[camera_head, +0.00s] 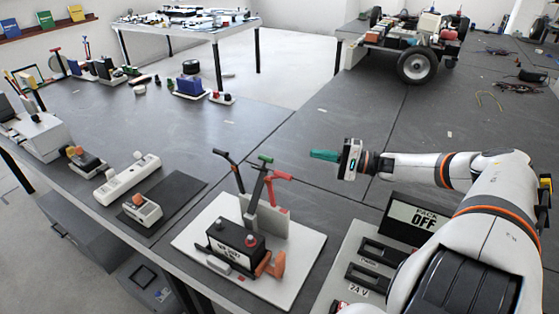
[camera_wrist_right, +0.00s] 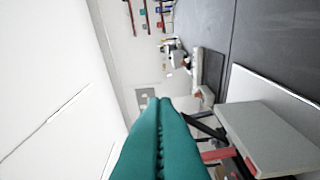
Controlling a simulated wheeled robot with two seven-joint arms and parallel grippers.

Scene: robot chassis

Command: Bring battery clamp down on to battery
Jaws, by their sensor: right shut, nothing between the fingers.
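The black battery (camera_head: 236,245) sits on a white board (camera_head: 205,225) at the front middle of the table. Levers with a black handle (camera_head: 222,154), a green handle (camera_head: 265,158) and a red handle (camera_head: 278,175) rise beside it, tilted upward. An orange piece (camera_head: 271,264) stands at the battery's right end. I cannot tell which part is the clamp. My right gripper (camera_head: 325,155), with green fingers, is shut and empty, to the right of the red handle and apart from it. In the wrist view, the shut fingers (camera_wrist_right: 165,105) partly hide the red handle (camera_wrist_right: 217,154). My left gripper is out of view.
A grey upright block (camera_head: 268,215) stands behind the battery; it also shows in the wrist view (camera_wrist_right: 270,130). A white device (camera_head: 127,178) lies left. The table behind the board is clear.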

